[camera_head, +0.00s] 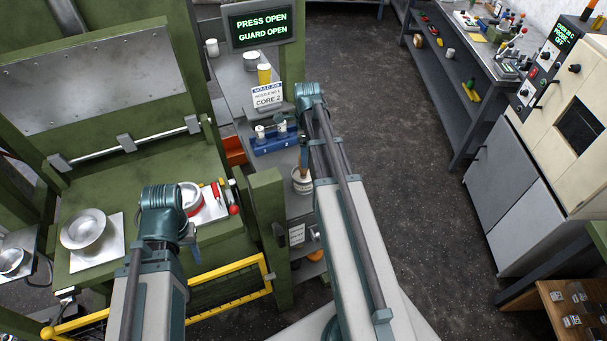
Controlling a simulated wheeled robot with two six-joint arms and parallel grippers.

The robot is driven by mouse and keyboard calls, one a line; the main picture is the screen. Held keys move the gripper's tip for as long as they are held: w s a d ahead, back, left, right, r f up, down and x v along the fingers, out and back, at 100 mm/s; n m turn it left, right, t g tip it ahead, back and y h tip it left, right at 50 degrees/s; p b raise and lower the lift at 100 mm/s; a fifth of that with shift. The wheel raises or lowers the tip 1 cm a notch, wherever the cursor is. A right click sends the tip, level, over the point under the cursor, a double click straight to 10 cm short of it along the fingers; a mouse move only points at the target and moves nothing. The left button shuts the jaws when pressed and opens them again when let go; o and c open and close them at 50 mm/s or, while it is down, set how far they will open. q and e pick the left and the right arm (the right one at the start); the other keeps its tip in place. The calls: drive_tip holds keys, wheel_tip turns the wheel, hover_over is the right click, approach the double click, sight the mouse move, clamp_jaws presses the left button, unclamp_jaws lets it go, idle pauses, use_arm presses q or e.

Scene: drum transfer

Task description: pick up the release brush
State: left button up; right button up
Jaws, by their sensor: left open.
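A brown upright handle (304,158), which looks like the release brush, stands in a white pot (301,185) on the grey bench beside the green press. Its lower end is hidden in the pot. My right forearm passes close to its right side in the picture; I cannot tell if they touch. My left gripper (191,238) is low at the press front, left of the pot and apart from it. It is open, small and partly hidden by its wrist, with nothing seen in it. My right gripper is hidden behind its own wrist.
A blue holder (275,142) with white pieces, a core sign (267,95) and a yellow cup (264,74) stand further back on the bench. A metal bowl (87,231) sits on the press table. A yellow guard (228,283) crosses the front.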

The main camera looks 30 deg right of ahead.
drive_tip(key=f+b, duration=0.5)
drive_tip(key=shift+w+a+f, duration=0.15)
drive_tip(key=shift+w+a, duration=0.15)
drive_tip(key=shift+a, duration=0.05)
clamp_jaws()
idle(0.3)
